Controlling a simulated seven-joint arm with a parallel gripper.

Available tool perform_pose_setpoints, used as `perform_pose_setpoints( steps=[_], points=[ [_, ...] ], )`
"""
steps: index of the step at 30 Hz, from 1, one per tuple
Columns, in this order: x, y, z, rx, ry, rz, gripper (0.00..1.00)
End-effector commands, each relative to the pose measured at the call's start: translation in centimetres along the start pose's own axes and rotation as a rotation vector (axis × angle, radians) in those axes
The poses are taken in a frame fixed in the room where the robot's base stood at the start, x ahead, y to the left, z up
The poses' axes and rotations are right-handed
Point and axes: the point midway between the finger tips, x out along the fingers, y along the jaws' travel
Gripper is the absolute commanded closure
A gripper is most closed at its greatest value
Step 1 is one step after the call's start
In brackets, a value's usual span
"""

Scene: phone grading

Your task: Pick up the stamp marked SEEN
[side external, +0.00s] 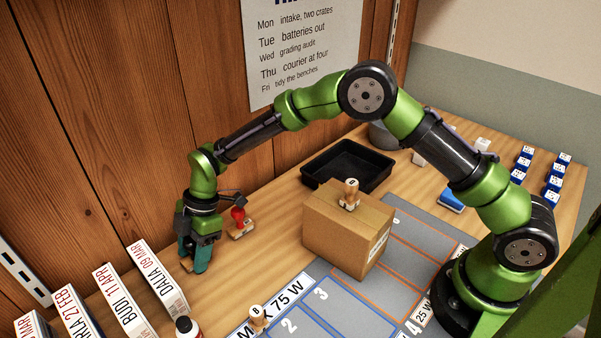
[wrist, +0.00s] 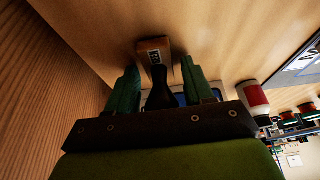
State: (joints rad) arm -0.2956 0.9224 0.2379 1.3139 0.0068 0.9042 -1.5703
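My gripper (side external: 196,258) is low over the wooden table at the left, pointing down. In the wrist view, its two teal fingers (wrist: 160,88) stand apart on either side of a stamp with a dark handle (wrist: 162,88) and a wooden block (wrist: 153,50). Gaps show between the fingers and the handle. Small pale marks on its block are unreadable to me. In the side view this stamp is mostly hidden by the gripper. A red-handled stamp (side external: 238,218) stands just right of the gripper. Other stamps stand on a cardboard box (side external: 350,192) and near the grey mat (side external: 257,317).
Several labelled white boxes (side external: 157,281) stand in a row left of the gripper. A bottle with a red label (side external: 187,329) is at the front. The cardboard box (side external: 340,239) and black tray (side external: 345,166) lie to the right. The wooden wall is close behind the gripper.

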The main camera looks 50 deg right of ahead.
Motion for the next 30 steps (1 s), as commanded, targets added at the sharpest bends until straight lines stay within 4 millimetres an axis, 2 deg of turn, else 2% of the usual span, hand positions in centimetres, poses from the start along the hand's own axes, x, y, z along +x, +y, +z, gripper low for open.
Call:
perform_pose_setpoints(
  steps=[1,8,16,19,30],
  points=[
    [0.0,0.0,0.0,0.0,0.0,0.0,0.57],
    [0.0,0.0,0.0,0.0,0.0,0.0,0.92],
    [-0.2,0.0,-0.1,0.0,0.001,0.0,0.93],
    [-1.0,0.0,-0.4,-0.001,0.001,0.001,0.93],
    [-7.5,0.1,-3.1,-0.001,0.002,0.003,0.93]
  ],
)
